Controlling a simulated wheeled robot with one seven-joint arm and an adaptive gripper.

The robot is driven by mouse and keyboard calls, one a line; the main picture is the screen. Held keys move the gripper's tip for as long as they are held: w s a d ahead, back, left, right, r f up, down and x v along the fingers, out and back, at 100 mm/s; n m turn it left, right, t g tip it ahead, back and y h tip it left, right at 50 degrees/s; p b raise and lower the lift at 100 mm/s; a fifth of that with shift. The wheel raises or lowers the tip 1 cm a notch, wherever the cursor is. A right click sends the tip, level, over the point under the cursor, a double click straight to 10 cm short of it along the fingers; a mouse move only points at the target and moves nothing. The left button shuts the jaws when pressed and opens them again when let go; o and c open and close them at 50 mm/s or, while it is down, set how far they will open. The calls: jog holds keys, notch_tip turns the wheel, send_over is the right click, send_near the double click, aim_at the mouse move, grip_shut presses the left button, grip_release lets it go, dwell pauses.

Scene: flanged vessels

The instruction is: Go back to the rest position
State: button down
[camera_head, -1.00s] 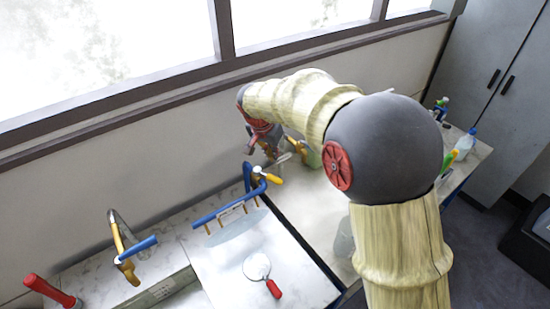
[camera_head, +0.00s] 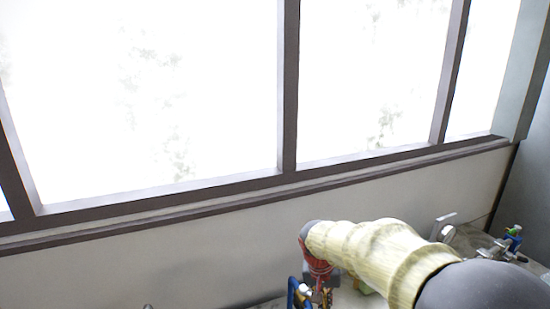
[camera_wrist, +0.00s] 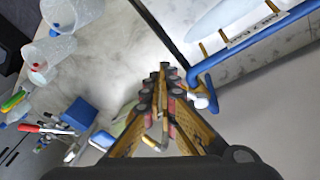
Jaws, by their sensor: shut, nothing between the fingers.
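My gripper (camera_wrist: 163,80) points into the wrist view from below, its yellow-brown fingers with dark and pinkish pads drawn together and nothing held between them. It is over the pale bench (camera_wrist: 137,45), apart from the containers at upper left. In the head view my arm reaches in from the lower right, and the gripper is only partly seen at the bottom, near a blue rack part (camera_head: 292,292).
In the wrist view, a blue rack (camera_wrist: 235,48) is close at right of the fingers. Clear plastic containers (camera_wrist: 72,14) are at upper left. A blue block (camera_wrist: 80,114) and several coloured tools lie at left. A window (camera_head: 150,95) and wall are behind.

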jog(key=s+d+n+t+y+b, duration=0.1)
jog(key=s+b, duration=0.5)
jog(key=s, duration=0.8)
jog(key=s+d+n+t+y+b, duration=0.1)
jog(key=s+d+t+b, duration=0.2)
jog(key=s+b, duration=0.4)
jog(key=s, duration=0.7)
jog(key=shift+d+n, duration=0.25)
jog(key=shift+n, duration=0.15)
jog(key=c, duration=2.6)
grip_release()
